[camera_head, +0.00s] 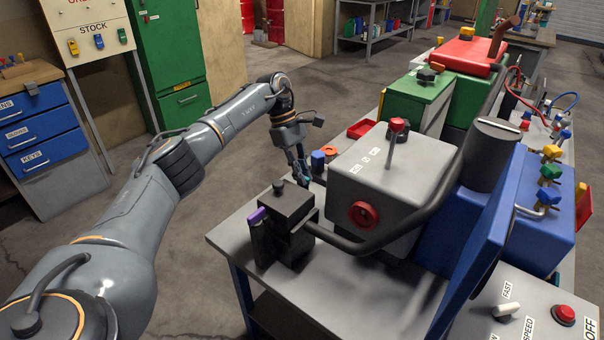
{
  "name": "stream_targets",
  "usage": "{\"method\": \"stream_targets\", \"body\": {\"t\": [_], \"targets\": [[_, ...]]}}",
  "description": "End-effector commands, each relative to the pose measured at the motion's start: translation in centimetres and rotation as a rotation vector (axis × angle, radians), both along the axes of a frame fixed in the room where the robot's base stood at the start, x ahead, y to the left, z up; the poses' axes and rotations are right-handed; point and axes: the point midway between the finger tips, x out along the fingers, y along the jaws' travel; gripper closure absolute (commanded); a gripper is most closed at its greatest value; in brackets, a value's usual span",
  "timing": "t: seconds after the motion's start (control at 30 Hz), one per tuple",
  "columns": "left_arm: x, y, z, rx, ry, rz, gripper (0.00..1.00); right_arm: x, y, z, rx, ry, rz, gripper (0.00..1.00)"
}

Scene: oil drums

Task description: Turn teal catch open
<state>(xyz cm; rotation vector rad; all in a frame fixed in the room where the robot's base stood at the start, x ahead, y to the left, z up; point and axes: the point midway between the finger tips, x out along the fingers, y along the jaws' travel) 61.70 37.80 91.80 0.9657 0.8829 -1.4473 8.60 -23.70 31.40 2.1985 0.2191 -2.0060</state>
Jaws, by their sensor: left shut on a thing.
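My left arm reaches in from the left. Its gripper (300,168) points down behind the black block and is shut on a small teal part, which looks like the teal catch (304,173). The fingers cover most of the catch, so I cannot tell its angle. My right gripper is not in view.
A black block (287,212) with a purple-tipped lever (257,215) stands just in front of the gripper. A grey box (372,185) with a red knob is to the right, near a blue-capped part (318,158) and a red tray (361,129). A thick dark tube (405,222) crosses in front.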

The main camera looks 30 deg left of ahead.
Motion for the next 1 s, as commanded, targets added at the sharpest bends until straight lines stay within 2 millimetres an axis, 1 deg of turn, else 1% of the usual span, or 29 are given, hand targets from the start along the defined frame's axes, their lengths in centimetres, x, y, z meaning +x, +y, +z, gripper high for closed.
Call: {"method": "stream_targets", "body": {"t": [0.33,0.37,0.4,0.47,0.8,0.93,1.0], "targets": [[0.0,0.1,0.1,0.002,-0.003,-0.004,1.00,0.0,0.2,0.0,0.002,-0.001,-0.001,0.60],[0.0,0.1,0.1,0.002,-0.003,-0.004,0.87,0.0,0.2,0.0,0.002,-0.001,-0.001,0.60],[0.0,0.1,0.1,0.002,-0.003,-0.004,0.79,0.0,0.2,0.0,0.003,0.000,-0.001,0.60],[0.0,0.1,0.1,0.002,-0.003,-0.003,0.67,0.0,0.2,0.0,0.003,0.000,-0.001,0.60],[0.0,0.1,0.2,0.001,-0.002,-0.002,0.66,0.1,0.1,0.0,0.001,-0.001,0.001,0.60],[0.1,0.6,1.4,0.001,-0.003,-0.002,0.66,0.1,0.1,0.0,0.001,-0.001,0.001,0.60],[0.2,1.0,2.6,0.000,-0.006,-0.001,0.66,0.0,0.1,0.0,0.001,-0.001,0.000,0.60]]}}
